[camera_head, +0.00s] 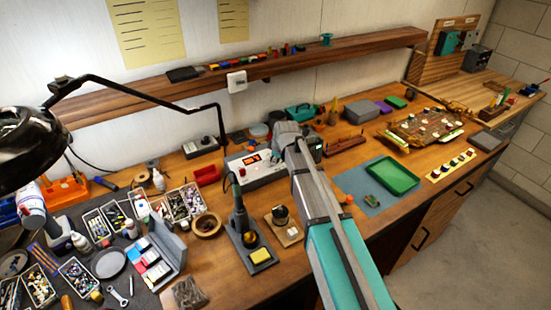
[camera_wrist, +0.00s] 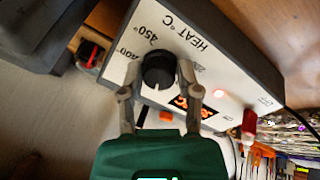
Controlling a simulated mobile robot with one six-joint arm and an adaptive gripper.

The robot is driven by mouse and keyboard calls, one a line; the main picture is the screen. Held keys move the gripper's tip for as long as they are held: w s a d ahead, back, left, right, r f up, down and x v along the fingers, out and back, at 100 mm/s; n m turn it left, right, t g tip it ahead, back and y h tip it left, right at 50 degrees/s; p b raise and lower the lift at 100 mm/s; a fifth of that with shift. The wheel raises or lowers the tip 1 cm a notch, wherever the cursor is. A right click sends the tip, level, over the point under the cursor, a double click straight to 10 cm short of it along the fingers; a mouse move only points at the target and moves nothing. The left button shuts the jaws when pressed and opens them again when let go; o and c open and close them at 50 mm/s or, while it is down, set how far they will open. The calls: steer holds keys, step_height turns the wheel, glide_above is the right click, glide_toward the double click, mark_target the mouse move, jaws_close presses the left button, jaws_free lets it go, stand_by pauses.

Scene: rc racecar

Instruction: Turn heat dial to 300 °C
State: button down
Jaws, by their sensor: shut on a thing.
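The heat dial is a black round knob (camera_wrist: 158,68) on the white panel of the soldering station (camera_wrist: 205,55), under the label "HEAT °C". My gripper (camera_wrist: 158,84) is shut on the knob, one finger on each side of it. The marks "400°" and "450°" show beside the knob; the other marks and the knob's pointer are hidden or unclear. An orange display (camera_wrist: 180,102) is partly covered by a finger. In the head view the station (camera_head: 256,170) stands on the bench with a lit red display, and my arm hides the dial.
A soldering iron stand (camera_head: 250,250) with a yellow sponge is in front of the station.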

steer(key=shift+s+a+n, duration=0.15)
steer(key=shift+s+n, duration=0.05)
steer(key=shift+n, duration=0.1)
steer(key=shift+c, duration=1.6)
jaws_free()
steer(key=shift+w, duration=0.1)
